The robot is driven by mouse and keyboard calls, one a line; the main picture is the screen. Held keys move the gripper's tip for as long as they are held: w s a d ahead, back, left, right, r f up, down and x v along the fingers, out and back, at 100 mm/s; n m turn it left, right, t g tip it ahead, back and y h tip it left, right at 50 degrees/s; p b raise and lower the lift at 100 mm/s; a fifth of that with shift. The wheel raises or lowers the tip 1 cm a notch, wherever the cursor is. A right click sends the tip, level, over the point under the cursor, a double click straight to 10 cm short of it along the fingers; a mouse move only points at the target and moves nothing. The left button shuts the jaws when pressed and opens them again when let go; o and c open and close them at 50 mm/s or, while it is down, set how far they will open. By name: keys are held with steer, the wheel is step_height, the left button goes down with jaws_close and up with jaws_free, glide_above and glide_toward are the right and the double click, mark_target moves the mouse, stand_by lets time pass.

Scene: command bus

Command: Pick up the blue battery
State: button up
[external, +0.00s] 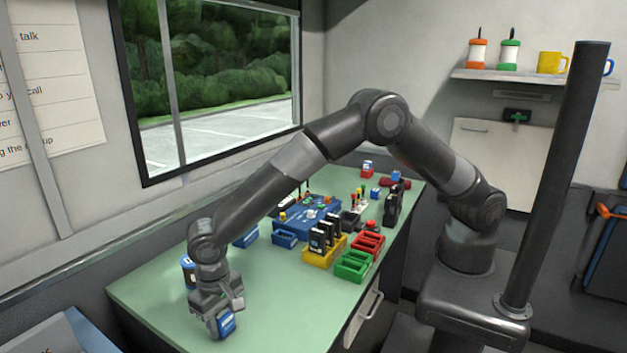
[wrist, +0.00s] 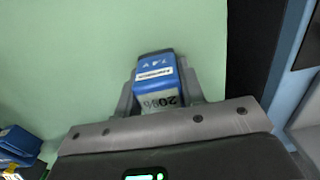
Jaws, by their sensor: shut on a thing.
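The blue battery (wrist: 158,72) has a white label and a grey printed band, and it sits between the two fingers of my gripper (wrist: 162,92) in the wrist view. In the external view my gripper (external: 219,316) points down at the near left end of the green table, shut on the blue battery (external: 227,322). The battery is tilted there. I cannot tell whether it touches the table top (external: 290,310) or hangs just above it.
A yellow tray (external: 318,257) with black batteries, a green tray (external: 354,267), a red tray (external: 369,244) and a blue case (external: 306,214) stand towards the table's far end. A dark cylinder with a blue band (external: 188,272) stands behind my wrist. The table's middle front is clear.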

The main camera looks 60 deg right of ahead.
steer(key=c, duration=0.3)
